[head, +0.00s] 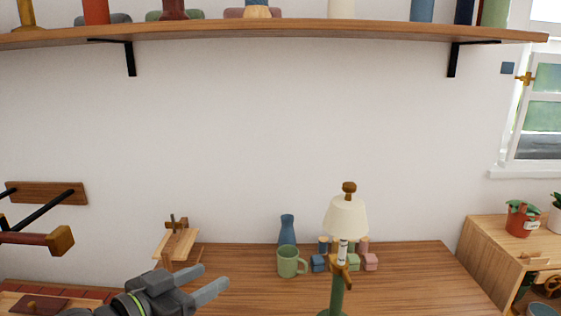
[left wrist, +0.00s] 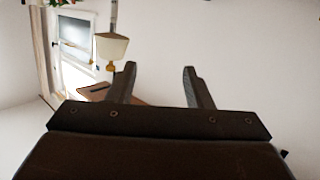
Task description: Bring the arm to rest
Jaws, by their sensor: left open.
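My left gripper (head: 214,283) reaches in from the lower left of the head view, over the left part of the wooden desk (head: 250,297). Its two grey fingers point right and stand apart. The left wrist view shows the same fingers (left wrist: 157,80) spread, with nothing between them. Behind them are bare wall and, at the left, a lamp shade. My right gripper is in neither view.
On the desk stand a green mug (head: 287,263), a blue vase (head: 287,229), small colored blocks (head: 371,262), a lamp (head: 346,217) and a small wooden stand (head: 176,243). A shelf (head: 290,33) runs above. A side cabinet (head: 497,250) is at right.

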